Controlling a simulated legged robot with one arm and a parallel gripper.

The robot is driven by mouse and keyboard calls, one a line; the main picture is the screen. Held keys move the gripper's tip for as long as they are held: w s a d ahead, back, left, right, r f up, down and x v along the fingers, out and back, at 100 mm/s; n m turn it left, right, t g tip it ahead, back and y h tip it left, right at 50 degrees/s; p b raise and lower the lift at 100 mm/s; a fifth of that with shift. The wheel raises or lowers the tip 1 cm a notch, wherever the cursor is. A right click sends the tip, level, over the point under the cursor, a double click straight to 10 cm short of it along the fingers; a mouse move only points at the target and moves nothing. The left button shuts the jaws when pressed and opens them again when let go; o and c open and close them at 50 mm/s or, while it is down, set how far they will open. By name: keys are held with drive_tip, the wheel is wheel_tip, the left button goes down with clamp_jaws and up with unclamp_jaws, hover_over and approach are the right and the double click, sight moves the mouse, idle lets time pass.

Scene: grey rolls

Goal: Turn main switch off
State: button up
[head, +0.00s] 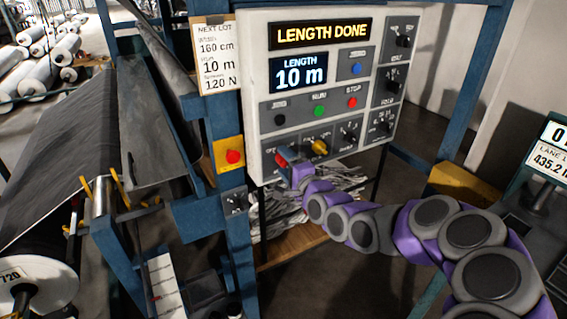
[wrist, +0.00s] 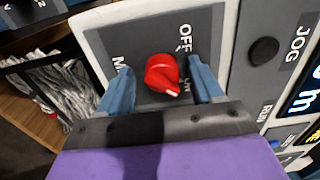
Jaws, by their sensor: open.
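The main switch is a red rotary knob (wrist: 162,74) on a grey plate (wrist: 125,40) marked OFF and ON. Its white pointer mark is on the side towards ON. In the head view the switch is at the lower left of the white control panel (head: 252,100), mostly hidden by my gripper (head: 287,160). In the wrist view my gripper (wrist: 163,84) is open, with one blue finger on each side of the knob. I cannot tell whether the fingers touch it.
A yellow knob (head: 320,146), several black knobs and blue, green and red buttons are on the panel, near my gripper. The display (head: 321,33) reads LENGTH DONE. A red stop button on a yellow box (head: 232,157) is at left. Blue frame posts flank the panel.

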drive_tip(key=shift+d, duration=0.35)
drive_tip(key=c, duration=1.1)
drive_tip(key=shift+o, duration=0.2)
drive_tip(key=shift+n, duration=0.3)
drive_tip(key=shift+s+f+n+p, duration=0.1)
drive_tip(key=shift+n+p, duration=0.65)
drive_tip(key=shift+n, duration=3.55)
drive_tip(key=shift+s+f+n+p, duration=0.1)
drive_tip(key=shift+n+p, duration=0.6)
drive_tip(key=shift+n, duration=3.6)
drive_tip(key=shift+w+r, duration=0.1)
